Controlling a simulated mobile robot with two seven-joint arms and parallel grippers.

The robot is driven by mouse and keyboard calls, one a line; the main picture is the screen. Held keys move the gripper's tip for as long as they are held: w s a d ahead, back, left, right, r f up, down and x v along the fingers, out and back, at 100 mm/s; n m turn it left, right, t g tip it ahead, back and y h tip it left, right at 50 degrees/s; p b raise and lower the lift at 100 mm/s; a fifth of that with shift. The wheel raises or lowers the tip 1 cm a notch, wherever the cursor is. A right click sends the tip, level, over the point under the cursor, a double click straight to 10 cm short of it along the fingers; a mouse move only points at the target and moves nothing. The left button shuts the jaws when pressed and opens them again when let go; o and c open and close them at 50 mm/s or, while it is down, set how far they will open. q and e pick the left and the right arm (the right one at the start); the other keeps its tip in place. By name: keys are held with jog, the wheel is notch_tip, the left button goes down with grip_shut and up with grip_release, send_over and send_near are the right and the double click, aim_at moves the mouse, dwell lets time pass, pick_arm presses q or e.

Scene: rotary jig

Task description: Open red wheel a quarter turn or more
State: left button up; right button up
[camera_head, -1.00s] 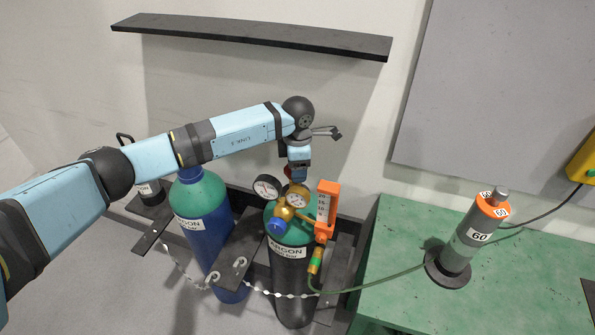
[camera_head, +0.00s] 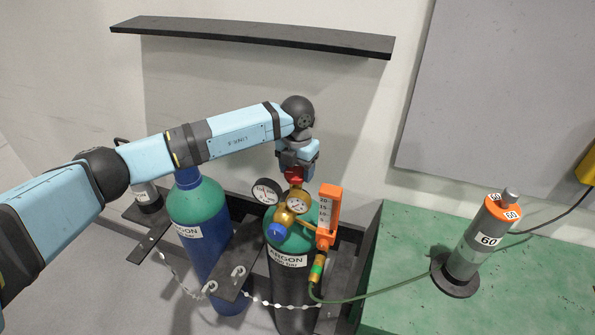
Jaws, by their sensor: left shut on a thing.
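The red wheel (camera_head: 293,175) sits on top of the brass valve and regulator (camera_head: 296,205) of the dark argon cylinder (camera_head: 288,262). Only part of the wheel shows below my gripper. My left gripper (camera_head: 294,168) comes down on the wheel from above and is shut on it. The fingers are small here and partly hidden by the wrist. My right gripper is not in view.
Two round gauges, a blue knob (camera_head: 277,231) and an orange flowmeter (camera_head: 328,208) crowd the valve. A blue and green argon cylinder (camera_head: 200,220) stands to the left. A chain (camera_head: 275,300) crosses the cylinders. The green table (camera_head: 400,270) is at right, a dark shelf (camera_head: 250,35) above.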

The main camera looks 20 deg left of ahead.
aim_at(296, 171)
pick_arm(q)
jog(key=n, duration=0.3)
jog(key=shift+a, duration=0.1)
jog(key=shift+n, duration=0.4)
jog(key=o, duration=0.9)
jog(key=shift+o, duration=0.2)
notch_tip(296, 171, up, 8)
jog(key=shift+f+b, duration=0.25)
jog(key=shift+b, duration=0.5)
